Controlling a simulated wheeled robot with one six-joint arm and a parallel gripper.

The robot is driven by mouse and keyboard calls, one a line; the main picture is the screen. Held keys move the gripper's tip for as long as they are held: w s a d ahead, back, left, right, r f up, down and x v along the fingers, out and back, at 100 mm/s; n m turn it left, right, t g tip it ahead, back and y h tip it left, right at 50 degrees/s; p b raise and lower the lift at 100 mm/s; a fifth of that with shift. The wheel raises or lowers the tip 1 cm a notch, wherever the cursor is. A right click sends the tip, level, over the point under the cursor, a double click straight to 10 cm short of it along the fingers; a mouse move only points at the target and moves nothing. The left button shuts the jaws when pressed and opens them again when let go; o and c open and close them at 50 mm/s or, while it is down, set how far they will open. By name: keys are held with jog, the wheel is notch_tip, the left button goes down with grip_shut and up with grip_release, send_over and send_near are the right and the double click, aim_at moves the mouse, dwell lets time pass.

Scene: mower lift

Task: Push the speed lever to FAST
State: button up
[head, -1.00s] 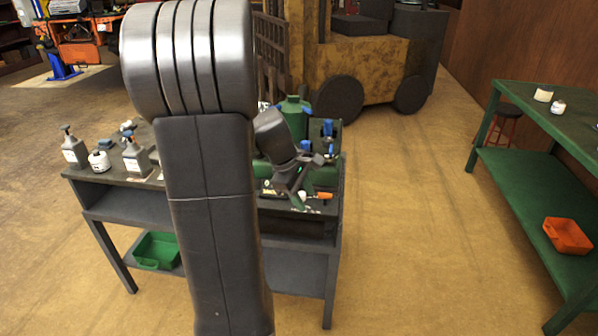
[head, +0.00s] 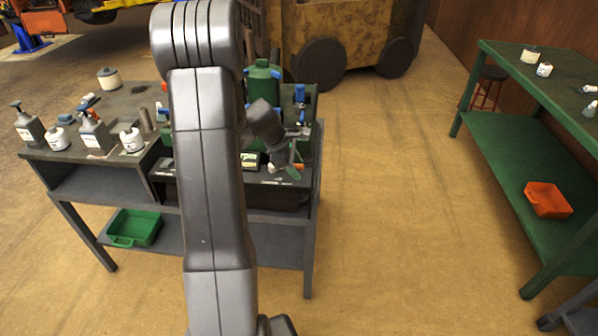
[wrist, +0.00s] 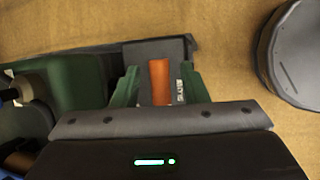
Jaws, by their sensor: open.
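The speed lever's orange grip (wrist: 159,82) shows in the wrist view against a dark panel (wrist: 150,50). Small white lettering beside it is partly covered and I cannot read it. My gripper (wrist: 159,73) is open, with one green finger on each side of the orange grip. I see gaps between grip and fingers; I cannot tell how deep the grip sits between them. In the head view my gripper (head: 290,165) is at the right front of the green machine (head: 263,85) on the bench, and the lever is mostly hidden there.
Bottles and jars stand on the left of the grey bench (head: 75,185). A green bin (head: 134,228) sits on its lower shelf. A green table (head: 530,140) with an orange bin (head: 547,200) is at right. The floor between is clear.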

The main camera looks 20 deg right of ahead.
jog(key=shift+x, duration=1.25)
